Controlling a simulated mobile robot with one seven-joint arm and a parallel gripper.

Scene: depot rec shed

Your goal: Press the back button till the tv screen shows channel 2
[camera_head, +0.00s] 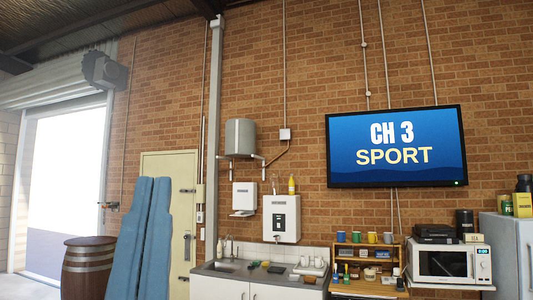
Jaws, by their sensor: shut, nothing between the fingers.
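The TV screen (396,146) is mounted on the brick wall at the right in the head view. It is on and reads "CH 3 SPORT" in white and yellow on blue. A small green light shows at its lower right corner. I cannot make out a remote control or a back button in this view. My gripper is not in view.
Below the TV are a wooden shelf (340,254) with mugs, a white microwave (449,264) and a fridge (508,254). A sink counter (256,277) stands left of them. Tall blue shapes (143,240) and a barrel (88,268) stand at the left.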

